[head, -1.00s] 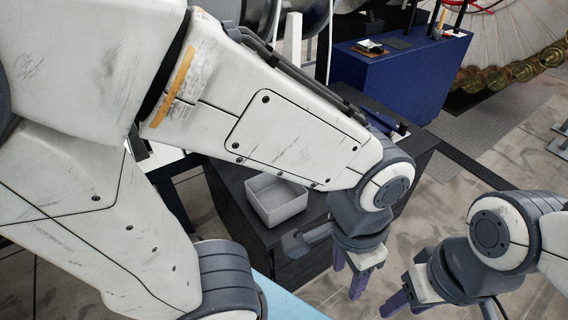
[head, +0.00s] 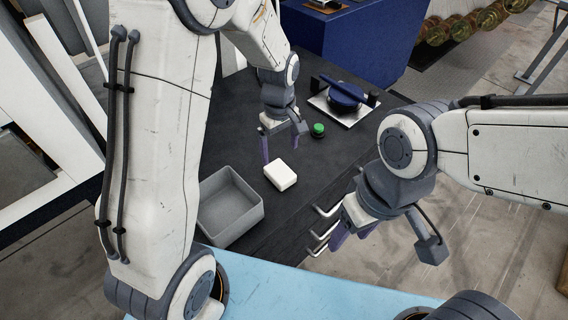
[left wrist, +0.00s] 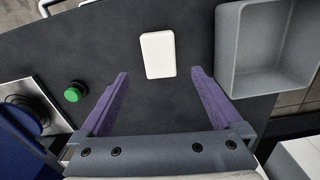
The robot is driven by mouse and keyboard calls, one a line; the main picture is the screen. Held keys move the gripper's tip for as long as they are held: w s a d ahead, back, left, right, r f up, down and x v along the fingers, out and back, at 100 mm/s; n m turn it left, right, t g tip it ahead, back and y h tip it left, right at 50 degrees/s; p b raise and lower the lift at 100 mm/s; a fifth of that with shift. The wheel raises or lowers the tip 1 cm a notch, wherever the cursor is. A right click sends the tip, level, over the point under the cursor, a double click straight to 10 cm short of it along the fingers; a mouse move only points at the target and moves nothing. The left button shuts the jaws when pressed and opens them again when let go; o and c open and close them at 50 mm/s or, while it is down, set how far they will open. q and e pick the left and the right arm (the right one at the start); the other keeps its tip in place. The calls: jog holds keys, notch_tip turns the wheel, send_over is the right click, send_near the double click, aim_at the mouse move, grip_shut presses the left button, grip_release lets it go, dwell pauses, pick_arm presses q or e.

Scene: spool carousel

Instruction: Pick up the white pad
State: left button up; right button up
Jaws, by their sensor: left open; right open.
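The white pad (head: 281,175) is a small white rounded block lying on the dark bench top. My left gripper (head: 280,150) is above the bench, just behind the pad in the head view. In the left wrist view the pad (left wrist: 158,54) lies ahead of and between the two open purple fingers (left wrist: 158,82), apart from both. My right gripper (head: 350,228) is open and empty, in front of the bench's right side near the drawer handles.
A grey open bin (head: 232,207) stands left of the pad on the bench (head: 330,160). A green button (head: 318,130) and a white plate with a blue round device (head: 345,97) are behind right. Drawer handles (head: 320,228) stick out in front. A blue cabinet (head: 350,40) stands behind.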

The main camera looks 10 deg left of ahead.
pick_arm(q)
send_over(280, 171)
notch_tip(280, 171, down, 5)
jog(key=shift+w+a, duration=0.1)
jog(key=shift+a, duration=0.05)
jog(key=shift+f, duration=2.8)
jog(key=c, duration=1.3)
jog(key=shift+o, duration=0.2)
jog(key=shift+r, duration=0.1)
